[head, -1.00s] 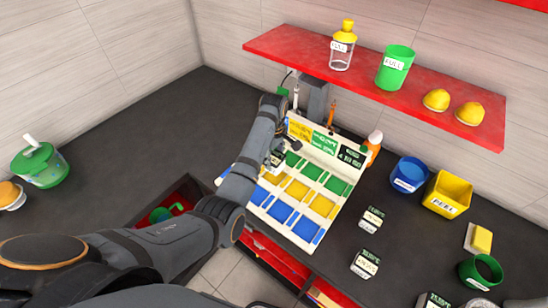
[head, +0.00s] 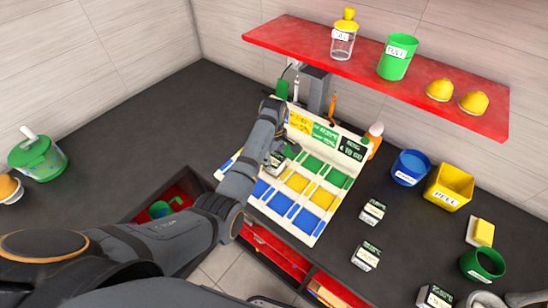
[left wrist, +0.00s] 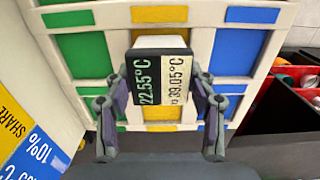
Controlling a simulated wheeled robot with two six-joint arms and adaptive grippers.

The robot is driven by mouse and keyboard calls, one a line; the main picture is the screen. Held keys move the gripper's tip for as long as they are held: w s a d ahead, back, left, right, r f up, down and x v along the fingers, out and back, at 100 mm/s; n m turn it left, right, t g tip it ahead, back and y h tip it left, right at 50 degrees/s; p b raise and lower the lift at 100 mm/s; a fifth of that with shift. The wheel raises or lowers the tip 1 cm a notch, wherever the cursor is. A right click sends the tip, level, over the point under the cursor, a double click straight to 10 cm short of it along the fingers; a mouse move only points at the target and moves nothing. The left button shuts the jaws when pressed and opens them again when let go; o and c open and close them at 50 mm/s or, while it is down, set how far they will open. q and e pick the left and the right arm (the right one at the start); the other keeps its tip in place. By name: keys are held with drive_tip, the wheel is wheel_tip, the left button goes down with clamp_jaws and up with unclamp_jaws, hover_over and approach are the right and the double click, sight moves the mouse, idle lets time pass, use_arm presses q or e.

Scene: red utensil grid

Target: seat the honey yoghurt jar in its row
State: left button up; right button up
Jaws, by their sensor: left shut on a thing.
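My left gripper (head: 279,157) is over the back-left part of the grid tray (head: 307,237), near its sign board. In the left wrist view the gripper (left wrist: 160,101) is shut on a small white jar (left wrist: 160,42) with a dark-green and cream label (left wrist: 161,79). The label shows temperature figures; I cannot read a flavour. The tray has blue (head: 281,205), yellow (head: 298,182) and green (head: 335,181) rows. The wrist view shows the jar over the coloured compartments; I cannot tell whether it touches the tray. My right gripper is not in view.
Similar labelled jars (head: 372,212) (head: 366,256) stand right of the tray. The sign board (head: 326,139) rises along the tray's back. A blue tub (head: 410,168), yellow bin (head: 449,188) and green cup (head: 482,265) stand further right. A red shelf (head: 300,39) hangs above.

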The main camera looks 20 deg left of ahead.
use_arm(q)
drive_tip(key=o, duration=1.5)
wheel_tip(320, 180, up, 8)
drive_tip(key=shift+f, duration=0.25)
